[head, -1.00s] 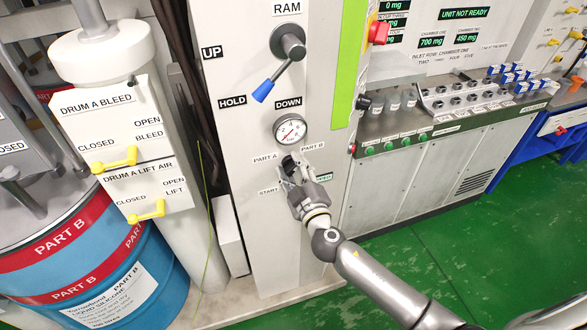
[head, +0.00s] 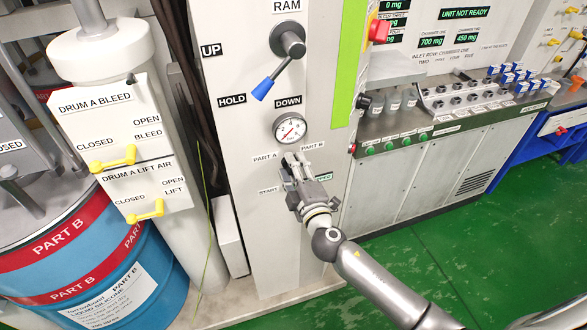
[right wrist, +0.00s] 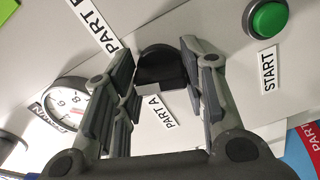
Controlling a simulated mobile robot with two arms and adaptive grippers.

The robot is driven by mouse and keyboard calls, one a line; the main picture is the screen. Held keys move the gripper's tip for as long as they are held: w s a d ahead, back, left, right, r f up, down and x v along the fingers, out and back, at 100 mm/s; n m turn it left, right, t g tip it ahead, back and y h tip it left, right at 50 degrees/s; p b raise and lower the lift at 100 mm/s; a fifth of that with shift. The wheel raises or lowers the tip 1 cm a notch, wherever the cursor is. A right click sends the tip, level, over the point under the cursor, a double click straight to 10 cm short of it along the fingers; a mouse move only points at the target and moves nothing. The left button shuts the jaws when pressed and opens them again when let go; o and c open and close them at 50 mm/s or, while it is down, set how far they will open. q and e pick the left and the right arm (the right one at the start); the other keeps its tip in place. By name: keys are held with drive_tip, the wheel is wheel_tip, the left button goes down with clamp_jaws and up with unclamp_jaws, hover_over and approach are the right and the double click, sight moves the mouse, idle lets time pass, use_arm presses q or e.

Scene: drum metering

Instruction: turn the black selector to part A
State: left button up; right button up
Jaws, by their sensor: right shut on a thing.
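The black selector (right wrist: 160,68) sits on the grey panel between my right gripper's fingers in the right wrist view. The PART A label (right wrist: 162,112) lies just below it there, and the PART B label (right wrist: 97,22) is up to its left. In the head view my right gripper (head: 296,160) is at the panel below the gauge, shut on the selector. Its fingers hide most of the selector there, and I cannot tell which label it points to. In the head view PART A (head: 265,158) is left of the fingertips and PART B (head: 312,147) right. My left gripper is not in view.
The round gauge (head: 290,128) is just above the gripper. The ram lever with a blue handle (head: 263,89) is higher up. A green START button (right wrist: 269,19) is close by in the wrist view. Yellow valve handles (head: 113,159) are on the left.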

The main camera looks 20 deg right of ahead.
drive_tip(key=n, duration=0.6)
drive_tip(key=shift+p, duration=0.35)
drive_tip(key=n+p, duration=0.1)
drive_tip(key=n, duration=0.5)
drive_tip(key=shift+f, duration=0.1)
drive_tip(key=o, duration=1)
drive_tip(key=s, duration=1.2)
drive_tip(key=shift+d, duration=0.2)
